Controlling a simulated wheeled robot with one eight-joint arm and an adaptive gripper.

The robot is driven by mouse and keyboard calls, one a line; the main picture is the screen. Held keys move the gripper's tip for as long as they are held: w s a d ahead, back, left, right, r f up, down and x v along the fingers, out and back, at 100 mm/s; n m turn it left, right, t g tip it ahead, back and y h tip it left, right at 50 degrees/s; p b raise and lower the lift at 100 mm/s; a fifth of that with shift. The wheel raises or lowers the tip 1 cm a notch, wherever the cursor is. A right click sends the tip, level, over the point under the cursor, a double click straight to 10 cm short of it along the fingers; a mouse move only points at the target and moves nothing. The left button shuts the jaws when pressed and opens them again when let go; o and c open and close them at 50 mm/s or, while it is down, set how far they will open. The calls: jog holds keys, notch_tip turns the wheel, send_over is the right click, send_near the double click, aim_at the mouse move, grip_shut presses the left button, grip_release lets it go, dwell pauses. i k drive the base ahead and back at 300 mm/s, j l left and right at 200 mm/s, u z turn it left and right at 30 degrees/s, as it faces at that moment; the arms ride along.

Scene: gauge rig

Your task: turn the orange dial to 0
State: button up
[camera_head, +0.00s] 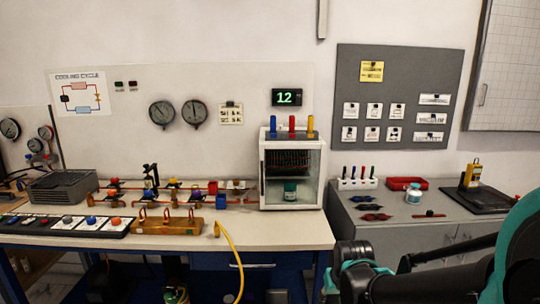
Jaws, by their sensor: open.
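An orange dial (116,221) appears as a small round knob at the right end of a black-and-white control panel (40,226) at the bench's front left. A blue knob (91,220) and a grey knob (67,219) sit to its left on the same panel. The dial's marking is too small to read. A digital display (287,97) on the back wall reads 12 in green. My gripper (345,268), dark with teal parts, is open at the lower middle right. It is well to the right of the dial, and nothing shows between its fingers.
A wooden block with red loops (166,226) stands right of the panel. Pipes with coloured valves (172,185) lie behind it. A yellow hose (234,258) hangs over the front edge. A glass-fronted cabinet (291,170) stands at the bench's right end. Bare bench lies before it.

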aim_at(116, 220)
jog(key=u, duration=1.75)
